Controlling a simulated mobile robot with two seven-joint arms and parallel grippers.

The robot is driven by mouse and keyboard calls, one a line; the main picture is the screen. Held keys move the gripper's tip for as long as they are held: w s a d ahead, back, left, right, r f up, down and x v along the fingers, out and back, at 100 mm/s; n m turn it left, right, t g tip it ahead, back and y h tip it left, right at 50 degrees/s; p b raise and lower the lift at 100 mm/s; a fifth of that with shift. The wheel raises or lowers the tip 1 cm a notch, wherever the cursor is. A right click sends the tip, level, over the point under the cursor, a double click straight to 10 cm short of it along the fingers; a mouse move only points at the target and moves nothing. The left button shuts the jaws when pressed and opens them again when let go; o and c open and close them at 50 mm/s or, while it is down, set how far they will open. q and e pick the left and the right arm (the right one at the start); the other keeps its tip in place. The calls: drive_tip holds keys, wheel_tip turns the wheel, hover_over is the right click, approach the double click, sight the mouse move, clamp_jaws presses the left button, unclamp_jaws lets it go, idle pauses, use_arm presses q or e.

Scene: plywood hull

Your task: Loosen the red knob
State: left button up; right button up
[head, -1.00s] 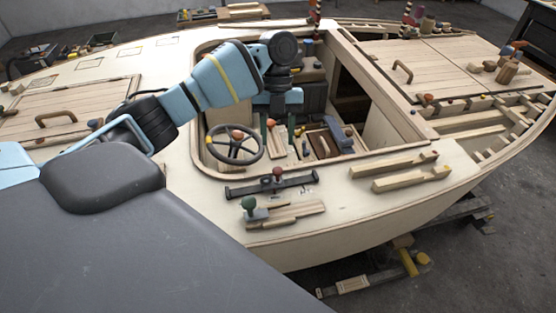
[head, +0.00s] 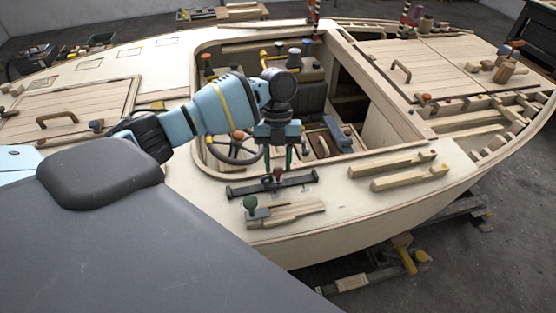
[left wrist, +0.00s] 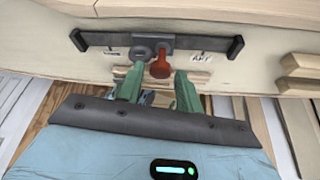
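The red knob (head: 277,173) sits on a dark slotted bar (head: 247,189) on the pale plywood deck. In the left wrist view the red knob (left wrist: 161,69) is on a grey sliding plate, beside a round grey disc (left wrist: 142,52), and the dark bar (left wrist: 208,44) has a bracket at each end. My left gripper (head: 278,161) is just above the knob in the head view, pointing down. In the left wrist view the green fingers of the left gripper (left wrist: 159,82) are apart, with the knob showing between their tips; I cannot tell any contact. My right gripper is out of view.
Two wooden strips (head: 403,163) lie to the right. The steering wheel (head: 225,152) and cockpit are behind, partly hidden by my arm.

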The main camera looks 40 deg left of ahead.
use_arm(q)
drive_tip(key=c, duration=0.7)
